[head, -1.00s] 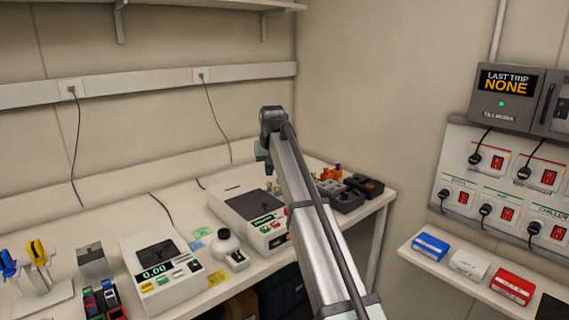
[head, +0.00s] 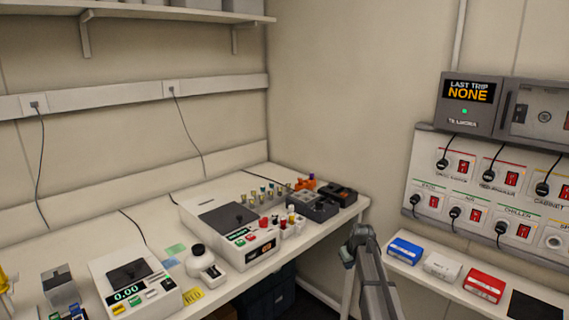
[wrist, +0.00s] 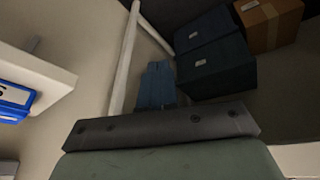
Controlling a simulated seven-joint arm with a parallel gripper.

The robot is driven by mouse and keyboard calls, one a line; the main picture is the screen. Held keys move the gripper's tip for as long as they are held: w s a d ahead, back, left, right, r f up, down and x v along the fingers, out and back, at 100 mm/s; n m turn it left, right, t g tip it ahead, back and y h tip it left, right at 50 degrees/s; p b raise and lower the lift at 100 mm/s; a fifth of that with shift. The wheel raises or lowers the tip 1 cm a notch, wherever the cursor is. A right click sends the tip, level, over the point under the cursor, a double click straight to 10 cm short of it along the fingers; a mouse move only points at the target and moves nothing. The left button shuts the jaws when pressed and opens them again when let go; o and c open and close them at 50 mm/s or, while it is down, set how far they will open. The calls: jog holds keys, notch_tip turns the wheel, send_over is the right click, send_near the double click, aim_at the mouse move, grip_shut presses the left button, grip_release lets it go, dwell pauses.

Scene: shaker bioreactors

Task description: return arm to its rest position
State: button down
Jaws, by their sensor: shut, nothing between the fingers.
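My arm (head: 375,275) shows at the lower right of the head view, in front of the bench's right end and left of the small shelf. Its fingers cannot be made out there. In the wrist view my gripper (wrist: 157,82) points downward past the bench, with its two blue fingers side by side and shut. Nothing is held between them. Below the fingers are a pale bench leg and the floor area.
The bench (head: 65,250) carries a shaker (head: 225,218), a scale (head: 135,280) and several vials. A shelf with blue (head: 404,250), white and red boxes (head: 484,286) is right of the arm. Dark blue boxes (wrist: 215,65) and a cardboard box (wrist: 268,22) are under the bench.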

jog(key=s+a+f+m+g, duration=0.1)
jog(key=s+a+f+g, duration=0.15)
jog(key=s+f, duration=1.15)
jog(key=s+a+f+m+g, duration=0.1)
jog(key=s+a+f+g, duration=0.15)
jog(key=s+f, duration=1.1)
jog(key=s+a+f+m+g, duration=0.1)
jog(key=s+f+g, duration=0.2)
jog(key=s, duration=1.4)
jog(key=s+a+f+g, duration=0.1)
jog(key=s+f+g, duration=0.2)
jog(key=s, duration=1.5)
notch_tip(320, 180, down, 4)
jog(key=shift+f+m, duration=0.1)
jog(key=shift+m, duration=0.3)
jog(key=c, duration=1.8)
grip_release()
jog(key=shift+s, duration=0.1)
